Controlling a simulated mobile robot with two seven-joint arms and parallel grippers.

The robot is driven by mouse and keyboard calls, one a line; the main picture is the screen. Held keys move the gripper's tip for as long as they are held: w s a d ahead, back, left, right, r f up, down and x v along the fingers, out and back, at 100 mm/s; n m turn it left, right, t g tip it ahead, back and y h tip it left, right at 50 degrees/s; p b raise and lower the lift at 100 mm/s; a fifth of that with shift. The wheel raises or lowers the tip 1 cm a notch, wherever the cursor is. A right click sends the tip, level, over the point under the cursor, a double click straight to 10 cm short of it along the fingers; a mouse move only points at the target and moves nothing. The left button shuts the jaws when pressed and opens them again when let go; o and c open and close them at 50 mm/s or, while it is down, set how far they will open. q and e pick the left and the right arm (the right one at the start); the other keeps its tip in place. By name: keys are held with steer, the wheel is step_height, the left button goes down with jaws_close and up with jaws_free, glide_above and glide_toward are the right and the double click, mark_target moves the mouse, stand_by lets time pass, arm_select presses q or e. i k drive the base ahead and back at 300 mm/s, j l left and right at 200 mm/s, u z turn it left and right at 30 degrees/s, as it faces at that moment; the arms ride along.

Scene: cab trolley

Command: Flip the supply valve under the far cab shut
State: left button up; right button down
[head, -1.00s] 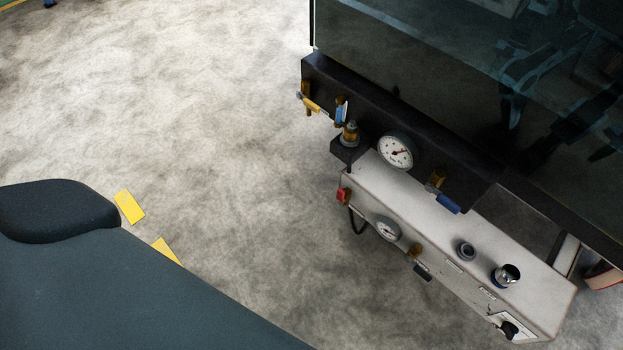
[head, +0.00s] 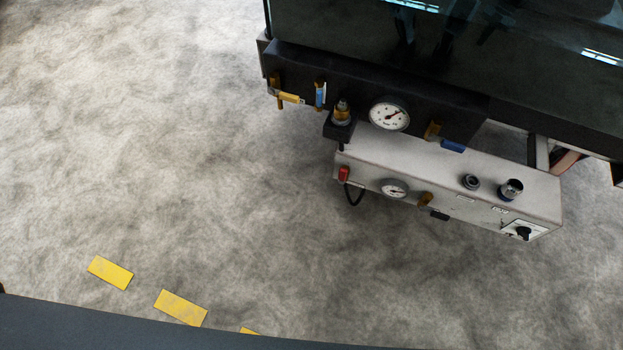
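In the head view, a black panel (head: 362,97) under a dark glass cab (head: 440,45) carries several small valves and a gauge. A brass valve with a yellow lever (head: 289,98) is at its left end. A brass valve with an upright blue lever (head: 320,94) is beside it. Another brass valve with a blue lever (head: 453,146) is at the panel's right end, its lever lying along the panel. I cannot tell which of these is the supply valve. Neither of my grippers is in view.
A pale box (head: 440,175) below the panel carries a red switch (head: 344,174), a small gauge (head: 394,188), a brass valve with a black lever (head: 439,215) and a black knob (head: 523,233). Yellow floor marks (head: 110,272) lie at the lower left. The grey floor at left is clear.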

mark_target(341, 174)
steer(key=j, duration=0.7)
steer(key=k+j, duration=0.15)
steer(key=j, duration=0.6)
